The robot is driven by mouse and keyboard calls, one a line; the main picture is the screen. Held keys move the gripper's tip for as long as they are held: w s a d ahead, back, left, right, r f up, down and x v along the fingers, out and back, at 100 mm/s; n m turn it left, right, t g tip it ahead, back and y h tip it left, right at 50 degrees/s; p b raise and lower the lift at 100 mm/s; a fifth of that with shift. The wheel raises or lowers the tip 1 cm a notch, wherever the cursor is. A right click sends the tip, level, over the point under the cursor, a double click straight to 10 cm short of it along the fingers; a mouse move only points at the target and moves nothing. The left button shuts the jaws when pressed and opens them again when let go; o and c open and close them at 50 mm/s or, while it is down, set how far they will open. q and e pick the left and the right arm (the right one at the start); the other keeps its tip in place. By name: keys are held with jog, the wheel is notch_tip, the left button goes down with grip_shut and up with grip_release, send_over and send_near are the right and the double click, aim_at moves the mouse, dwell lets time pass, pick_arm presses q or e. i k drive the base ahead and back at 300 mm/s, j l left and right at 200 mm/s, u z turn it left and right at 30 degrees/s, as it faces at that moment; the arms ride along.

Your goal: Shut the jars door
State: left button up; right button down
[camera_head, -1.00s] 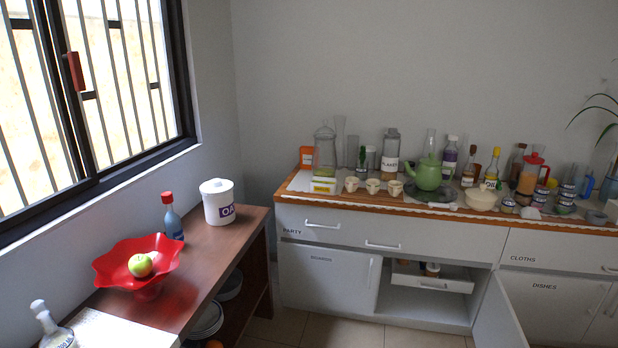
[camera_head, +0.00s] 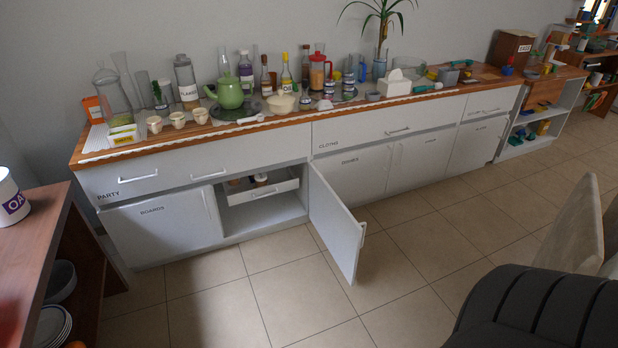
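One cabinet door (camera_head: 335,225) stands swung wide open into the room, hinged on its right side, with a vertical handle (camera_head: 362,234) near its free edge. I cannot read a label on it. Behind it is an open compartment (camera_head: 262,212) with a white inner drawer (camera_head: 260,190) that holds a few small jars (camera_head: 261,178). The boards door (camera_head: 165,222) to its left is shut, and so is the dishes door (camera_head: 352,172) to its right. Neither of my grippers shows in the head view.
The counter (camera_head: 290,122) is crowded with bottles, cups and a green teapot (camera_head: 230,93). A brown side table (camera_head: 30,240) stands at the left. A dark cushioned seat (camera_head: 540,310) fills the lower right. The tiled floor (camera_head: 220,285) before the cabinets is clear.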

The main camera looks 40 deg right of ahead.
aim_at(342, 234)
jog(key=l+z, duration=0.1)
jog(key=z, duration=1.3)
jog(key=i+l+z, duration=0.15)
jog(key=i+z, duration=0.15)
jog(key=i, duration=0.35)
jog(key=i+z, duration=0.3)
jog(key=i, duration=0.4)
jog(key=i+j+z, duration=0.2)
jog(key=i+z, duration=0.15)
jog(key=i, duration=0.3)
jog(key=i+z, duration=0.1)
jog(key=i, duration=0.95)
jog(key=i+j+z, duration=0.1)
jog(key=i, duration=0.9)
jog(key=i+l+u, duration=0.1)
jog(key=i, duration=0.35)
jog(key=i+l+u, duration=0.1)
jog(key=i, duration=0.35)
jog(key=i+l+u, duration=0.1)
jog(key=i+l, duration=0.15)
jog(key=i, duration=0.2)
jog(key=u, duration=4.3)
jog(key=k+l, duration=0.1)
jog(key=k, duration=0.25)
